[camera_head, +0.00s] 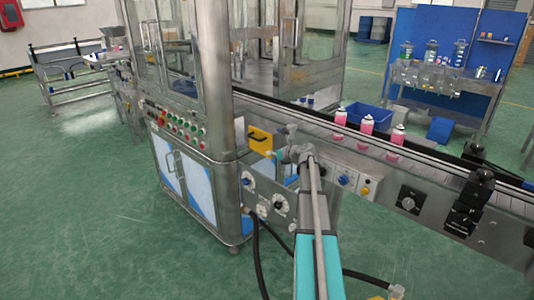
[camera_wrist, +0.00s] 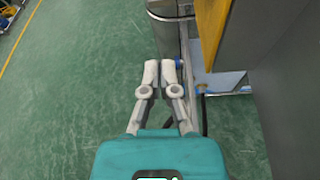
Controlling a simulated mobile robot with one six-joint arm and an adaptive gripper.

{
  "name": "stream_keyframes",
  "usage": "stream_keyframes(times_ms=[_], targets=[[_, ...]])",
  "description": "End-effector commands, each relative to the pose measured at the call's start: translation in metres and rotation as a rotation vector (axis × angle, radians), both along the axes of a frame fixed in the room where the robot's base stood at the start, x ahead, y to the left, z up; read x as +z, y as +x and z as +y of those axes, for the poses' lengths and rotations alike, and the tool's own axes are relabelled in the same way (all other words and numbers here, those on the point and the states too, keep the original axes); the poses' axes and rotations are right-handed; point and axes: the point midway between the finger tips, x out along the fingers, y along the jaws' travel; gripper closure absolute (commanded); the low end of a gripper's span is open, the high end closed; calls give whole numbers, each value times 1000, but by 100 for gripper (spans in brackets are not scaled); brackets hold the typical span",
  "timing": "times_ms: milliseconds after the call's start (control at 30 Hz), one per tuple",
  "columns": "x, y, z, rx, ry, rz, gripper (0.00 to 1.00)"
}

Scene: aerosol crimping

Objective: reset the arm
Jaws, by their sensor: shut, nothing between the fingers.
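My gripper shows in the wrist view (camera_wrist: 160,68) with its two pale fingertips close together and nothing between them. It points down over the green floor, beside the machine's metal side. In the head view my arm reaches forward from the bottom, in front of the conveyor's control panel. The fingers are too small to make out clearly there.
The steel crimping machine (camera_head: 215,130) with glass panels stands at the centre left. A conveyor (camera_head: 430,155) runs right from it, carrying several pink cans (camera_head: 367,124). A yellow part (camera_head: 260,138) juts out close to my arm. Open green floor (camera_head: 80,200) lies left.

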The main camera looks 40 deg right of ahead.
Motion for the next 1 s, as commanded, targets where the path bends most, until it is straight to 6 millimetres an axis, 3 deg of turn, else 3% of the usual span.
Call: stream_keyframes(times_ms=[533, 667, 867, 1000], targets=[[0, 0, 1, 1, -1, 0, 100], [-2, 0, 10, 22, -28, 6, 100], [-14, -1, 60, 148, -182, 32, 100], [-30, -7, 118, 316, -375, 56, 100]])
